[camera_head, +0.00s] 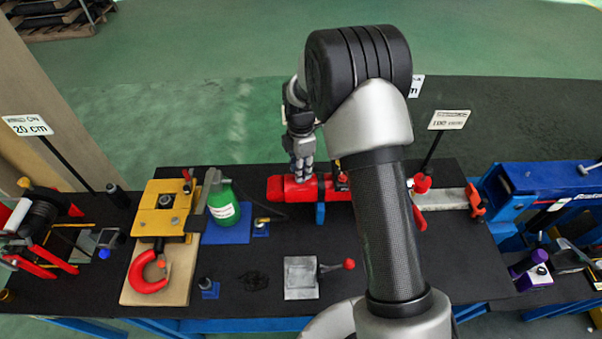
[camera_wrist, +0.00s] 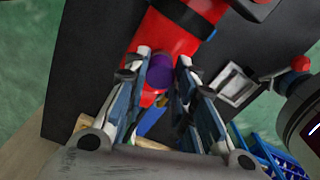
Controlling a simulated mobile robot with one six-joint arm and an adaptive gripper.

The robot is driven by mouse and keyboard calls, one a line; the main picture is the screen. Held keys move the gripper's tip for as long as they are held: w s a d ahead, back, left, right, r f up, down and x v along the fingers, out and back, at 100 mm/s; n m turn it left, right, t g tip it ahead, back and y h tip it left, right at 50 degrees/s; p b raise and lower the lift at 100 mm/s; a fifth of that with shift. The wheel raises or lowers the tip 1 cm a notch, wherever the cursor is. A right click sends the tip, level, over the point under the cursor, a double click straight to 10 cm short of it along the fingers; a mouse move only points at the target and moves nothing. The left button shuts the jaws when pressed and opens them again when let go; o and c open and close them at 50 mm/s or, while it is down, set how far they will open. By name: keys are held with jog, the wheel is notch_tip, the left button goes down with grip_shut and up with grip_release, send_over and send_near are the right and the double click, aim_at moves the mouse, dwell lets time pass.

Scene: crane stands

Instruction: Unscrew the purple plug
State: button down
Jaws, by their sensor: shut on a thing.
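The purple plug (camera_wrist: 160,72) shows in the wrist view between my two fingertips, against the red cylinder (camera_wrist: 170,38). My gripper (camera_wrist: 161,78) is shut on the plug, one finger on either side of it. In the head view my gripper (camera_head: 302,172) points down at the left part of the red cylinder (camera_head: 284,190), which lies on its side on the black bench. There the fingers hide the plug. How far the plug sits out of the cylinder cannot be told.
A blue support (camera_head: 320,213) stands at the cylinder. A green bottle (camera_head: 222,208) and a yellow fixture (camera_head: 163,205) stand to the left. A grey block with a red-knobbed lever (camera_head: 301,280) lies in front. A sign on a post (camera_head: 449,120) rises behind right. Bare bench lies between the block and cylinder.

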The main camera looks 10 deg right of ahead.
jog(key=n, duration=0.2)
jog(key=shift+w+r+n, duration=0.1)
jog(key=shift+n, duration=0.3)
jog(key=shift+r+p, duration=1.35)
jog(key=shift+r, duration=0.65)
